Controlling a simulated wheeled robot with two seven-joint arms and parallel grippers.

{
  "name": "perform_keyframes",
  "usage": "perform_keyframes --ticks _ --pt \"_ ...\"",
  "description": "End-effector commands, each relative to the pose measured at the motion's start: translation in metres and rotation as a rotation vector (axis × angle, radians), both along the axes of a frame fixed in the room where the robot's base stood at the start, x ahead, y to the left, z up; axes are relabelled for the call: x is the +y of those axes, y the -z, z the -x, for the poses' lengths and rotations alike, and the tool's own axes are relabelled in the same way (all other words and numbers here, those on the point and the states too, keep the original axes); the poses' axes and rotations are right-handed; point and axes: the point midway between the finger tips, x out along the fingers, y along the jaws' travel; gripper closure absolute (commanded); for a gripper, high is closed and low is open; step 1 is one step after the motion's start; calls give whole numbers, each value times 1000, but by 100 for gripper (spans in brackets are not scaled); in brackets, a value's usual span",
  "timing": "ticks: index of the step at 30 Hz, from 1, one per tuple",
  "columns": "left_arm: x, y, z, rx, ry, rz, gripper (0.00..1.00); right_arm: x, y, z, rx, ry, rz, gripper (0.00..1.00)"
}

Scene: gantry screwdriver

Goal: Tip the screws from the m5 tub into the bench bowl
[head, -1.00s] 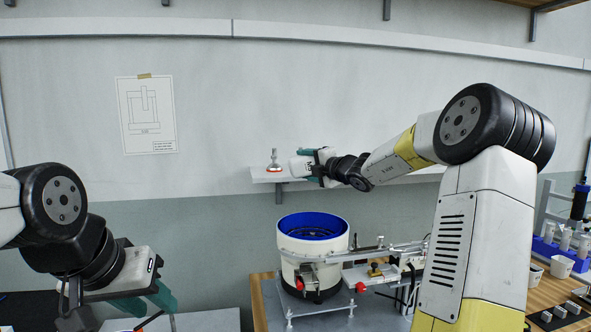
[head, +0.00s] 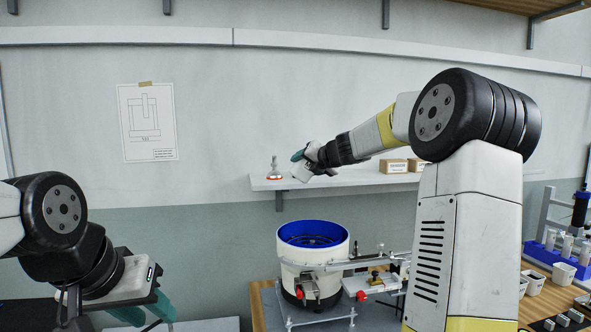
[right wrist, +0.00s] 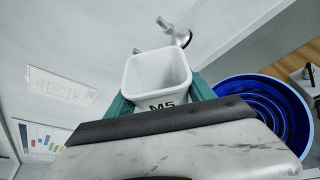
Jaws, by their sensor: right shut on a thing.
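The white tub marked M5 (right wrist: 157,78) is between the teal fingers of my right gripper (right wrist: 160,95), which is shut on it. Its mouth faces the wrist camera; I can make out no screws in the visible inside. In the head view my right gripper (head: 299,164) is in front of the wall shelf, above the bowl, and the tub (head: 302,173) looks tilted. The blue-lined bench bowl (head: 313,255) stands on the bench below; its blue inside also shows in the right wrist view (right wrist: 262,88). My left gripper (head: 146,310) is open and empty at lower left.
The wall shelf (head: 345,181) carries a small metal stand with a red base (head: 275,171) and cardboard boxes (head: 393,166). A feeder rail with fittings (head: 365,262) runs right from the bowl. White tubs (head: 563,272) and a blue rack (head: 560,248) stand at right.

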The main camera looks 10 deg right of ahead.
Motion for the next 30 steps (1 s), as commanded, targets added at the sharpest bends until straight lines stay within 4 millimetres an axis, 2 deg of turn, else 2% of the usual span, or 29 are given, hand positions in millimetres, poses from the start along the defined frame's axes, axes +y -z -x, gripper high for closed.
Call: perform_keyframes --ticks 6,21,30 --pt "0 0 0 0 0 0 64 4 -10 0 -11 -4 182 86" --pt "0 0 0 0 0 0 64 4 -22 0 -20 -5 508 86" --pt "0 0 0 0 0 0 64 1 -25 0 -22 -2 620 86"
